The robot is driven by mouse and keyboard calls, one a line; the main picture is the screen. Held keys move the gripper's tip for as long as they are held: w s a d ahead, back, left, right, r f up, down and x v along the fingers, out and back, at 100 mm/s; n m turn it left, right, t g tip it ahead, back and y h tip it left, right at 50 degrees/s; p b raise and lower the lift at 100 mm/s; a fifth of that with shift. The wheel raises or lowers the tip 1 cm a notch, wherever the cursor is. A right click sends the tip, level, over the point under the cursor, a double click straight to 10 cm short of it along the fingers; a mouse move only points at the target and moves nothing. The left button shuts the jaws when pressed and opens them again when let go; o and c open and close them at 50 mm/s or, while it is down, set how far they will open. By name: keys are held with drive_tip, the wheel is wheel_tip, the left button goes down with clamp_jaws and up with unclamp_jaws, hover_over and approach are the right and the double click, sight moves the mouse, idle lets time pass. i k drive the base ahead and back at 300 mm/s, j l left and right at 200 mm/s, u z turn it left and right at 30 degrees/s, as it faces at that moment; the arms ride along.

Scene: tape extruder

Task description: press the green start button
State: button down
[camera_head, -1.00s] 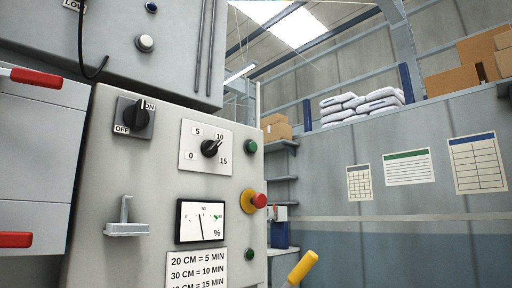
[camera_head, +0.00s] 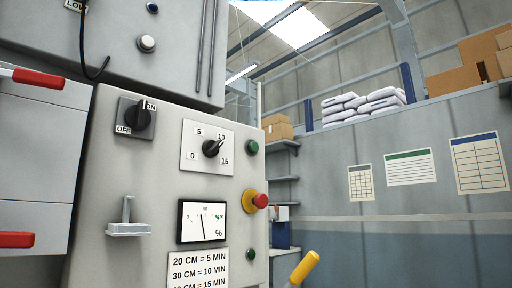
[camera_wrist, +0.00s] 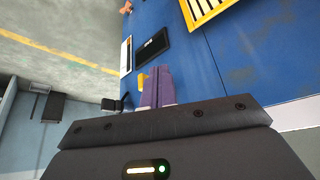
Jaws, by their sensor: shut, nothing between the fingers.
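A green button (camera_head: 252,147) sits at the upper right of the grey control panel (camera_head: 160,172) in the head view. A second, darker green button (camera_head: 250,254) is lower on the same panel edge. No readable label tells which one is the start button. My gripper (camera_wrist: 158,80) shows only in the wrist view, with its purple fingers together and nothing seen between them. No green button can be made out in the wrist view, so its distance from the fingers cannot be told.
A red mushroom button (camera_head: 260,201) on a yellow base sticks out between the green buttons. A dial (camera_head: 211,148), an on/off switch (camera_head: 138,117) and a meter (camera_head: 203,221) are left of them. A blue surface (camera_wrist: 240,60) with a yellow grille (camera_wrist: 208,8) lies beyond my fingers.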

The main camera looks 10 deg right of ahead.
sight(254, 146)
drive_tip(key=u, duration=2.05)
drive_tip(key=k+l, duration=0.2)
drive_tip(key=l, duration=0.2)
drive_tip(key=k+l, duration=0.2)
drive_tip(key=l, duration=0.25)
drive_tip(key=k+l, duration=0.2)
drive_tip(key=l, duration=0.2)
